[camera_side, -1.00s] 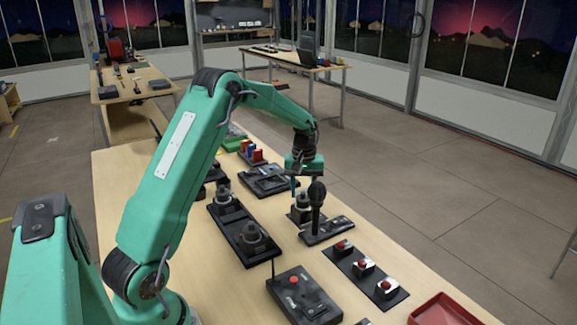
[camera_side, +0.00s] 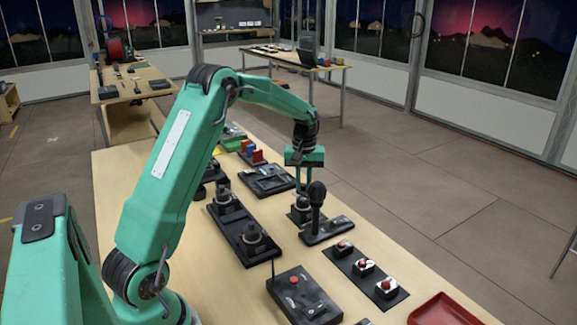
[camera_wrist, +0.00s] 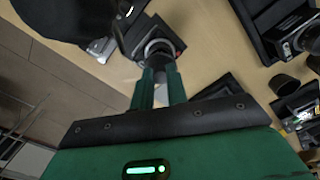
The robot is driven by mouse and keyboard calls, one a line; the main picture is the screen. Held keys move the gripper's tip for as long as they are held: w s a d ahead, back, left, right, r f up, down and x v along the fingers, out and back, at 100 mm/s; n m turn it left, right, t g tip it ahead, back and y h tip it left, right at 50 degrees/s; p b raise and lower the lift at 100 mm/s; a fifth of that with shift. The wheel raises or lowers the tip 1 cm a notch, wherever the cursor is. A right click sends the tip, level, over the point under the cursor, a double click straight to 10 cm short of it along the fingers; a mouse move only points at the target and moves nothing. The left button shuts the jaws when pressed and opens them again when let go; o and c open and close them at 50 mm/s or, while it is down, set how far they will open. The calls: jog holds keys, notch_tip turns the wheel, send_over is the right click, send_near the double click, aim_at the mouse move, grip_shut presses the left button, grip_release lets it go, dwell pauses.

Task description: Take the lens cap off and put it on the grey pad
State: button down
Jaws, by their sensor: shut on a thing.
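My gripper (camera_side: 304,191) is above a small dark camera-like device (camera_side: 300,215) on the wooden table, with its two green fingers pointing down. In the wrist view the fingers (camera_wrist: 160,70) are close together, shut on a small dark piece, the lens cap (camera_wrist: 159,61), which is mostly hidden between the tips. Just beyond them the device's round top with a pale ring (camera_wrist: 158,46) shows on its dark base. I cannot pick out the grey pad for certain in either view.
A black microphone on a base (camera_side: 316,205) stands close in front of the gripper. Black panels with knobs (camera_side: 243,232), a row of red buttons (camera_side: 364,267) and a red tray (camera_side: 450,310) share the table.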

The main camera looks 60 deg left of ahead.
aim_at(304, 184)
jog(key=shift+r, duration=3.6)
jog(key=shift+w, duration=0.1)
jog(key=w+d+f, duration=0.1)
jog(key=w+f, duration=0.4)
jog(key=w, duration=0.2)
jog(key=shift+w+f, duration=0.35)
jog(key=a+f, duration=0.2)
jog(key=a, duration=0.1)
jog(key=a+f, duration=0.2)
jog(key=a, duration=0.2)
jog(key=a+f, duration=0.3)
jog(key=a, duration=0.1)
jog(key=shift+w+a, duration=0.1)
jog(key=shift+a, duration=0.15)
jog(key=shift+f, duration=2)
jog(key=shift+f, duration=0.1)
